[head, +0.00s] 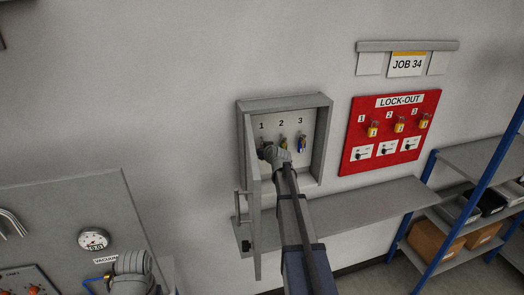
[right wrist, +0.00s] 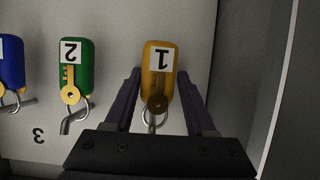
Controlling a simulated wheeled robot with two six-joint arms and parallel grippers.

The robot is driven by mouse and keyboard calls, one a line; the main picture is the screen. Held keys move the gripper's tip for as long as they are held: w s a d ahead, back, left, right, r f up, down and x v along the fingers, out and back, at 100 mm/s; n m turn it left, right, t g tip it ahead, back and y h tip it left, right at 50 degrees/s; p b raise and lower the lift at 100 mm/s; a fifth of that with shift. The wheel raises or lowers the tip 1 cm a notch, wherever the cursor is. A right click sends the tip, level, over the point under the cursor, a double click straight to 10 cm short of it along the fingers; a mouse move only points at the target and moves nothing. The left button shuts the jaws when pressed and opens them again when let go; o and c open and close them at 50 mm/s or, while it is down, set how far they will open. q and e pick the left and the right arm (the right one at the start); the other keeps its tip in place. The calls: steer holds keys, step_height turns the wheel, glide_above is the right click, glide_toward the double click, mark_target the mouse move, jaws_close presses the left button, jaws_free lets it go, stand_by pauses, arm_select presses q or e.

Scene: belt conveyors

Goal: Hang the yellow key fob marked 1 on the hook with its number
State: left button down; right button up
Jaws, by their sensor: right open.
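The yellow fob marked 1 (right wrist: 159,62) shows upside down in the right wrist view, with a brass key on its face. Its metal ring (right wrist: 150,120) is at a bent metal loop or hook, partly hidden by my gripper body, so I cannot tell whether it hangs there. My right gripper (right wrist: 160,78) is open, one finger on each side of the fob, with narrow gaps. In the head view my right arm reaches into the grey key cabinet (head: 327,140) below the number 1, hiding most of that spot. My left gripper's fingers do not show.
A green fob marked 2 (right wrist: 74,66) and a blue fob (right wrist: 10,62) hang beside it. The cabinet door (head: 254,215) stands open left of my right arm. A grey shelf (head: 370,208) runs below. A red lock-out board (head: 360,112) is on the right.

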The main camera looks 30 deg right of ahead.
steer(key=shift+w+d+r, duration=0.1)
steer(key=shift+w+d, duration=0.1)
steer(key=shift+d, duration=0.15)
steer(key=shift+s+a+r+p, duration=0.1)
steer(key=shift+s+r+p, duration=0.15)
steer(key=shift+s+p, duration=0.15)
steer(key=s+a, duration=0.2)
steer(key=s, duration=0.6)
steer(key=s+a+r+p, duration=0.1)
steer(key=s+a, duration=0.1)
steer(key=s, duration=0.5)
steer(key=shift+s+a, duration=0.15)
steer(key=shift+s, duration=0.2)
steer(key=shift+r, duration=0.1)
